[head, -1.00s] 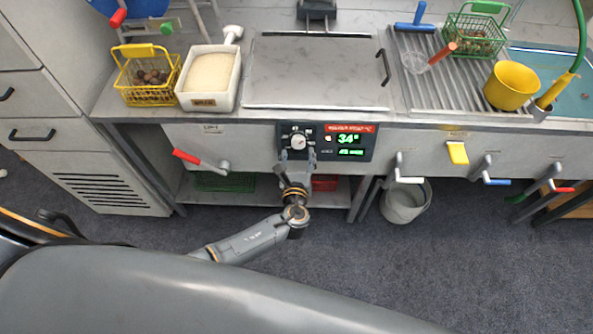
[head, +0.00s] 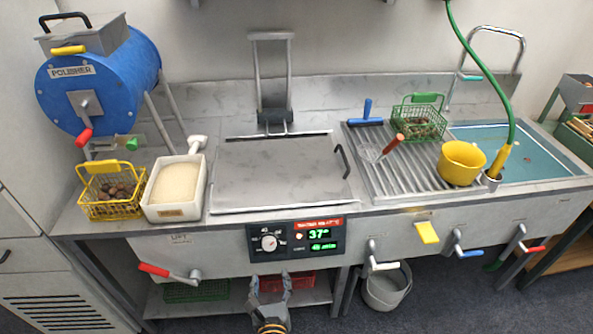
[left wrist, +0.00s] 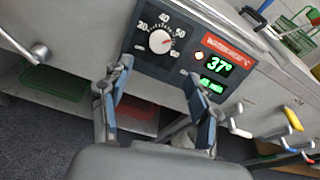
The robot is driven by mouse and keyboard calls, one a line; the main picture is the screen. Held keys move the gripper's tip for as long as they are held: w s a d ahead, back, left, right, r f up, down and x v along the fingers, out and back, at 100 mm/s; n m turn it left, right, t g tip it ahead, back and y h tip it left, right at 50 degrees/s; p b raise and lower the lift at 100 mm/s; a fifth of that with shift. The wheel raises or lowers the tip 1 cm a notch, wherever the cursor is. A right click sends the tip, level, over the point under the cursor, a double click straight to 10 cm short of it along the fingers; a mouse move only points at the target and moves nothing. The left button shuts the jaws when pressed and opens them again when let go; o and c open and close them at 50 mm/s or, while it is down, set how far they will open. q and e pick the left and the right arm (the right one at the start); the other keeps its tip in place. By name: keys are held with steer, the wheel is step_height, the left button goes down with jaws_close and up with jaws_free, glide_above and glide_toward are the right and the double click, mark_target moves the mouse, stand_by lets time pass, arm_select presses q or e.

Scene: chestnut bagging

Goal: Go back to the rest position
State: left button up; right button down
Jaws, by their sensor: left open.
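My left gripper (head: 271,290) is low in the head view, in front of the counter and below the control panel (head: 296,241). It is open and empty. In the left wrist view its two fingers (left wrist: 158,100) stand apart, with the panel's dial (left wrist: 160,41) and green display (left wrist: 213,66) beyond them. The display reads 37 degrees in both views. The fingers appear clear of the dial. My right gripper is not in view.
The counter bears a yellow basket of chestnuts (head: 87,210), a white tub (head: 150,211), a closed metal lid (head: 280,172), a green basket (head: 417,113) and a yellow pot (head: 461,163). A blue polisher (head: 100,85) stands at back left. A grey bucket (head: 386,289) is below.

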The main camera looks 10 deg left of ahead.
arm_select(q)
steer(key=s+a+f+n+g, duration=0.25)
steer(key=s+f+n, duration=0.2)
steer(key=f, duration=0.35)
steer(key=s+a+f+n+g+h, duration=0.1)
steer(key=s+a+f+n+g, duration=0.15)
steer(key=s+f, duration=0.4)
steer(key=s+a+f+n+g, duration=0.2)
steer(key=s+f+n+g, duration=0.15)
steer(key=f, duration=0.65)
steer(key=s+a+f+n+g+h, duration=0.1)
steer(key=s+f+n, duration=0.3)
steer(key=s+n, duration=0.2)
steer(key=s+f+n+g+h, duration=0.1)
steer(key=s+f+n+g, duration=0.1)
steer(key=s+n, duration=0.4)
steer(key=s+a+f+n+g+h, duration=0.1)
steer(key=s+f+n, duration=0.4)
steer(key=s, duration=0.7)
steer(key=shift+s+a+f+n+g, duration=0.35)
steer(key=shift+n+g, duration=0.2)
steer(key=shift+g, duration=0.1)
